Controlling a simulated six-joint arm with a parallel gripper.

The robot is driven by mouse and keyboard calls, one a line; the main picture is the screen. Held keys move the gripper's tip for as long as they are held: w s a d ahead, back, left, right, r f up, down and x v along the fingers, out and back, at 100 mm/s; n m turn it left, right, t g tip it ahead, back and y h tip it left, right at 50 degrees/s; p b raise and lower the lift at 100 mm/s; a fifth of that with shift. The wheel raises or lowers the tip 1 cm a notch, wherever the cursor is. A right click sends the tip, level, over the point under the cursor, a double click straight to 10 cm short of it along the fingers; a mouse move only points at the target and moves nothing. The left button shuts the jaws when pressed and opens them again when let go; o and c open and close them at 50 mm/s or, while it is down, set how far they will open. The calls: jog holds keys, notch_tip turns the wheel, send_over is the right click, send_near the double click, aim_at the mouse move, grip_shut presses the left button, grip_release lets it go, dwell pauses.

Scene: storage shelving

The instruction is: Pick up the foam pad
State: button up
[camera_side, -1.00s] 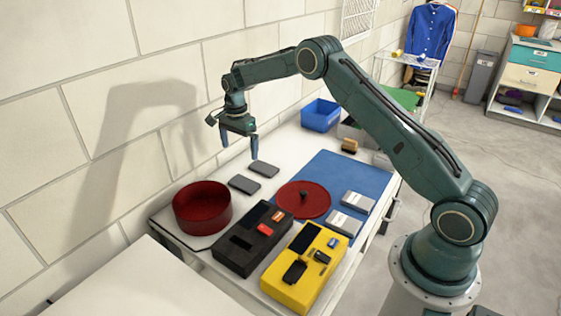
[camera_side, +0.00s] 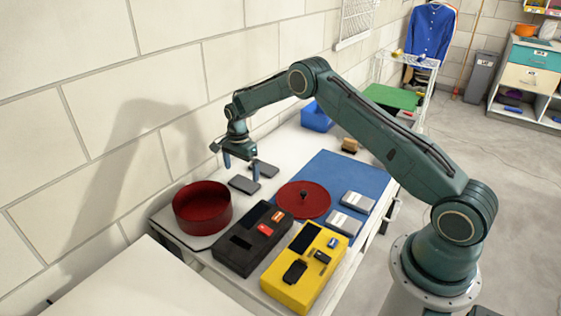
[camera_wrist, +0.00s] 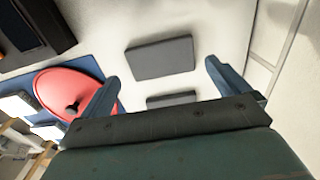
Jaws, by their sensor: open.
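Two flat dark grey pads lie on the white tabletop; I cannot tell which one the task calls the foam pad. The nearer pad (camera_side: 243,185) lies beside the red pot, and the farther pad (camera_side: 266,171) lies just behind it. My gripper (camera_side: 241,175) is open and empty, pointing down above the pads. In the wrist view, one pad (camera_wrist: 160,58) shows between and ahead of the two fingertips (camera_wrist: 161,72). The other pad (camera_wrist: 171,98) shows lower down, partly hidden by my gripper body.
A round red pot (camera_side: 203,208) stands left of the pads. A red lid (camera_side: 303,200) lies to the right, partly on a blue mat (camera_side: 335,170). A black case (camera_side: 237,250) and a yellow case (camera_side: 290,285) stand in front. A blue bin (camera_side: 316,118) is behind.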

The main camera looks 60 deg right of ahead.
aim_at(242, 184)
jog(key=shift+a+f, duration=0.2)
jog(key=shift+f, duration=2.35)
jog(key=c, duration=0.6)
